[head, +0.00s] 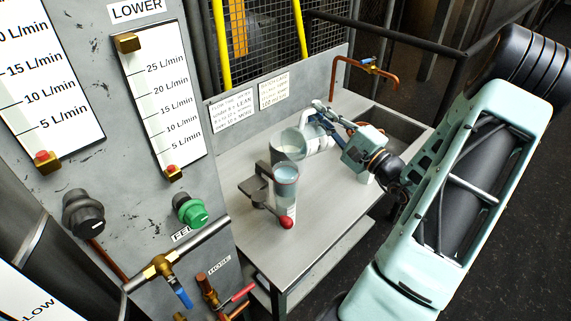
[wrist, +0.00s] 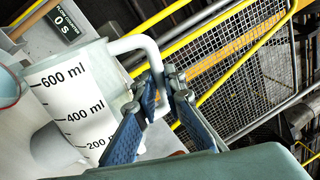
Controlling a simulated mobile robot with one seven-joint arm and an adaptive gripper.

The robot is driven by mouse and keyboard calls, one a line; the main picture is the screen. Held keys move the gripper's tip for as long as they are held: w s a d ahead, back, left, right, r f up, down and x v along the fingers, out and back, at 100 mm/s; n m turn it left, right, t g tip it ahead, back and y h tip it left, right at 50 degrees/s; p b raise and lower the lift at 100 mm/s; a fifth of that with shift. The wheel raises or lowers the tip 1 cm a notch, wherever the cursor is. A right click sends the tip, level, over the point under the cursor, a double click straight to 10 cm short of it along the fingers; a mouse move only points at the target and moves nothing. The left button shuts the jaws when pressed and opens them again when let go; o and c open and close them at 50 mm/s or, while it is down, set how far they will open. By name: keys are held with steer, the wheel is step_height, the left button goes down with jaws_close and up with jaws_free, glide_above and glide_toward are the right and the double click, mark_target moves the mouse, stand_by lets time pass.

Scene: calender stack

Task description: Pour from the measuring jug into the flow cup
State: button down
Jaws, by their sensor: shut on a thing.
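Whitish liquid shows inside the jug, and no stream is visible. The flow cup sits on a dark stand, with a clear vessel (head: 290,208) under it and a red-knobbed lever in front. My gripper (head: 318,120) is shut on the jug's white handle. In the wrist view the blue fingers (wrist: 150,105) close around the handle, and the jug (wrist: 75,105) shows marks from 200 to 600 ml.
A copper tap (head: 369,66) stands over a sink at the bench's back right. The grey panel (head: 225,150) with knobs and valves stands close on the left. Yellow rails and mesh stand behind.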

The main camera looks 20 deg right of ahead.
steer(key=shift+w+d+f+m, duration=0.1)
steer(key=shift+w+d+m, duration=0.05)
steer(key=shift+d+m, duration=0.15)
steer(key=shift+w+d+f+m, duration=0.1)
steer(key=shift+d+m, duration=0.1)
steer(key=shift+d, duration=0.2)
steer(key=shift+a+f, duration=0.1)
steer(key=shift+f, duration=0.05)
steer(key=f+m, duration=0.1)
steer(key=d+f+m+h, duration=0.1)
steer(key=d+f+m, duration=0.1)
steer(key=m, duration=0.1)
steer(key=shift+w+d+f+h, duration=0.2)
steer(key=shift+w+h, duration=0.1)
steer(key=shift+w, duration=0.1)
steer(key=shift+w+d+r+m+p, duration=0.15)
steer(key=shift+m+p, duration=0.15)
steer(key=shift+m, duration=0.3)
steer(key=shift+d+m+p, duration=0.15)
steer(key=shift+m+p, duration=0.15)
steer(key=shift+m, duration=0.1)
steer(key=w+d+f+m+b, duration=0.1)
steer(key=d+f+m, duration=0.2)
steer(key=f, duration=0.3)
steer(key=w+d+f+m+g+h+b, duration=0.1)
steer(key=d+f+m, duration=0.1)
steer(key=f+m, duration=0.4)
steer(key=shift+d+f+m+g+h, duration=0.25)
steer(key=shift+d+m+g+h, duration=0.05)
steer(key=shift+d, duration=0.1)
